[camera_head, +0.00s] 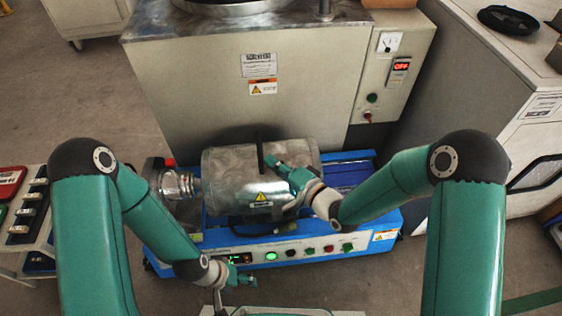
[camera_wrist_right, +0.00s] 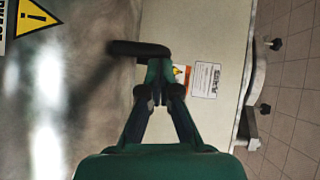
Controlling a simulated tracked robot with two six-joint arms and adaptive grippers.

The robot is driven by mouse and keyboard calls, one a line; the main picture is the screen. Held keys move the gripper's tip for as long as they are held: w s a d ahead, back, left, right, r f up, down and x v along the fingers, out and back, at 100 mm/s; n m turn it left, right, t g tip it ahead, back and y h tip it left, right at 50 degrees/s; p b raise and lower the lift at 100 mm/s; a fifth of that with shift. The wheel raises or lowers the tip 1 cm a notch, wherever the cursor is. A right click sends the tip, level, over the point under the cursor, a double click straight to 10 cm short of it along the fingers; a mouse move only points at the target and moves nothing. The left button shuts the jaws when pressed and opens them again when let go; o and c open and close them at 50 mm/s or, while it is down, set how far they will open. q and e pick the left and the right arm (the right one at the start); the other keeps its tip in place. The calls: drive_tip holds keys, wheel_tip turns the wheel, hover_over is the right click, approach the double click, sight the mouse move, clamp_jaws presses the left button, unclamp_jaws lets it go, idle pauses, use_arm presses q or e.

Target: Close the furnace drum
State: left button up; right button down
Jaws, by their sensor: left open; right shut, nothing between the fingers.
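The furnace drum (camera_head: 230,170) is a grey metal cylinder lying on its side on a blue machine base (camera_head: 190,238). It bears a yellow warning label, which also shows in the right wrist view (camera_wrist_right: 35,16). A dark handle (camera_head: 260,150) stands up from the drum. My right gripper (camera_head: 274,162) is over the drum, just right of the handle. In the right wrist view its fingertips (camera_wrist_right: 158,72) are shut and empty, close to the dark handle (camera_wrist_right: 135,48); whether they touch is unclear. My left gripper (camera_head: 245,280) is open and empty, low in front of the base's control panel.
The panel has a lit green button (camera_head: 271,256) and several other buttons. A large grey cabinet (camera_head: 200,95) stands close behind the drum. A white bench (camera_head: 460,55) is at the right, and a shelf cart (camera_head: 35,215) at the left.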

sight(289, 161)
drive_tip(key=shift+a+r, duration=0.25)
drive_tip(key=shift+a, duration=0.15)
drive_tip(key=shift+d, duration=0.1)
drive_tip(key=shift+w+d, duration=0.1)
drive_tip(key=shift+d, duration=0.45)
drive_tip(key=d, duration=0.3)
drive_tip(key=shift+w+d+r, duration=0.1)
drive_tip(key=shift+d, duration=0.05)
drive_tip(key=p+v, duration=0.3)
drive_tip(key=v, duration=0.7)
drive_tip(key=s+d+f+g+h, duration=0.2)
drive_tip(key=s+f+g+h, duration=0.1)
drive_tip(key=f, duration=0.5)
drive_tip(key=s+d+f+g+h, duration=0.1)
drive_tip(key=s+f+g+h, duration=0.2)
drive_tip(key=f, duration=0.6)
drive_tip(key=s+d+f+n+g+h, duration=0.25)
drive_tip(key=s+f+n+g, duration=0.2)
drive_tip(key=s, duration=0.65)
wheel_tip(289, 161, up, 35)
drive_tip(key=p, duration=3.5)
drive_tip(key=shift+s+n, duration=0.4)
drive_tip(key=shift+n, duration=0.05)
